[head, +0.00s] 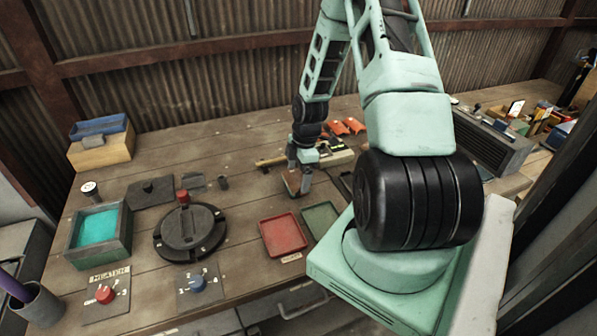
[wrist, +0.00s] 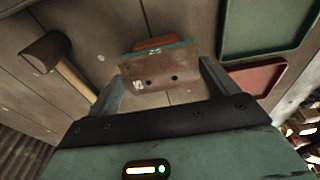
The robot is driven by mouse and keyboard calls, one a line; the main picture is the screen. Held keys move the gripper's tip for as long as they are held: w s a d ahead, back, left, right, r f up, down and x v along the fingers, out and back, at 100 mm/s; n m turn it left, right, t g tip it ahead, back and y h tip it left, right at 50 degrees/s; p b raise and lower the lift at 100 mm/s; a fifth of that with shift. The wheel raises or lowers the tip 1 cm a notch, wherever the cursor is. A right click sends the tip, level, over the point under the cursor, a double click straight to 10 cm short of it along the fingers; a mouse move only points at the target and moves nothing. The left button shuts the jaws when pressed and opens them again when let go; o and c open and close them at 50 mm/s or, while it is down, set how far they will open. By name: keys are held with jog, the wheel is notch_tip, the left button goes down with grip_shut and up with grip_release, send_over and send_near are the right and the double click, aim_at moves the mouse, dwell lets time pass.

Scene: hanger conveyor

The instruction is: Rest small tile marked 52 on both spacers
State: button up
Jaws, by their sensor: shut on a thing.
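My gripper (head: 297,180) is low over the middle of the table, left of the arm's base. Its two fingers are closed on a small brown tile (wrist: 160,72), which also shows in the head view (head: 292,184). The tile has two dark holes, a thin teal edge and small pale marks; the marks are too small to read surely. An orange-brown surface shows just past the teal edge. I cannot tell whether the tile touches anything below it. I cannot pick out the two spacers in either view.
A red tray (head: 283,236) and a green tray (head: 320,219) lie in front of the gripper. A hammer (wrist: 62,65) lies beside it. A round black fixture (head: 190,245), a teal-filled box (head: 98,232) and two knobs stand left. Bare planks lie between.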

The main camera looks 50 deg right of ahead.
jog(key=o, duration=0.8)
jog(key=shift+o, duration=0.2)
notch_tip(320, 180, up, 17)
jog(key=s+d+b, duration=0.1)
jog(key=d+b, duration=0.1)
jog(key=shift+s+r, duration=0.15)
jog(key=shift+s, duration=0.05)
jog(key=a+m+b, duration=0.1)
jog(key=a+b, duration=0.1)
jog(key=a, duration=2.6)
jog(key=s+a+m+b, duration=0.2)
jog(key=s+a, duration=1.3)
jog(key=shift+s+m+g+h, duration=0.2)
jog(key=shift+m+g+h, duration=0.2)
